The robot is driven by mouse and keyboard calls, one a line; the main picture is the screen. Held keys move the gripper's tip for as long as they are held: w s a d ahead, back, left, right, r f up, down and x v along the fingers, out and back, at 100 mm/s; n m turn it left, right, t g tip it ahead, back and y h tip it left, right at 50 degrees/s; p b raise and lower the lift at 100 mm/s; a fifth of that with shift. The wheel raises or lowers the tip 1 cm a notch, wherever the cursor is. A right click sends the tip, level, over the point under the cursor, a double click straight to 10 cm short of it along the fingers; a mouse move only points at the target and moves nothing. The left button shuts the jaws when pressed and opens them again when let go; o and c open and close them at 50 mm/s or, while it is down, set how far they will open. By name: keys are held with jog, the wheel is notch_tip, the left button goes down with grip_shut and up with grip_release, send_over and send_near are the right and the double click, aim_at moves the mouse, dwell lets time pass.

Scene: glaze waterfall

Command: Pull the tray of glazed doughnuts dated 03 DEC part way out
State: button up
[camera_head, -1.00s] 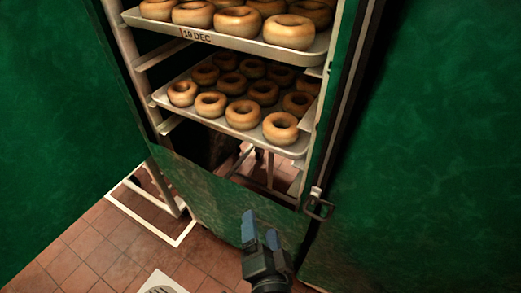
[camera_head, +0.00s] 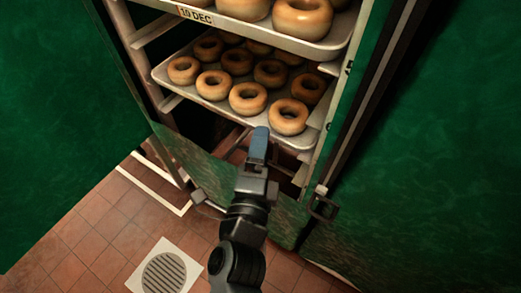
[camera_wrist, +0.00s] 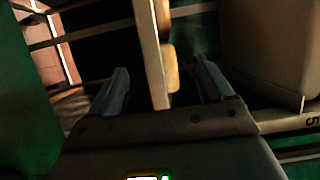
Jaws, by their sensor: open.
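A tray of glazed doughnuts (camera_head: 217,105) sits in the rack, the lower of two filled trays in the head view. I can read no date on its front edge, so I cannot tell whether it is the 03 DEC tray. My gripper (camera_head: 258,140) is at this tray's front edge, partly covering it. In the wrist view my gripper (camera_wrist: 162,85) is open, with a pale tray edge (camera_wrist: 151,45) running between its two blue-grey fingers and doughnuts just right of it. I cannot tell whether either finger touches the edge.
Another doughnut tray (camera_head: 263,37), labelled 10 DEC, sits above. Green panels stand on both sides, with a latch (camera_head: 323,207) at the right. A green lower panel (camera_head: 205,165) lies below the opening. A floor drain (camera_head: 164,273) lies in the tiles.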

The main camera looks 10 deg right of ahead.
aim_at(266, 124)
jog(key=shift+p+x, duration=0.45)
jog(key=shift+x, duration=3.3)
jog(key=shift+f, duration=0.1)
jog(key=shift+c, duration=0.2)
grip_shut()
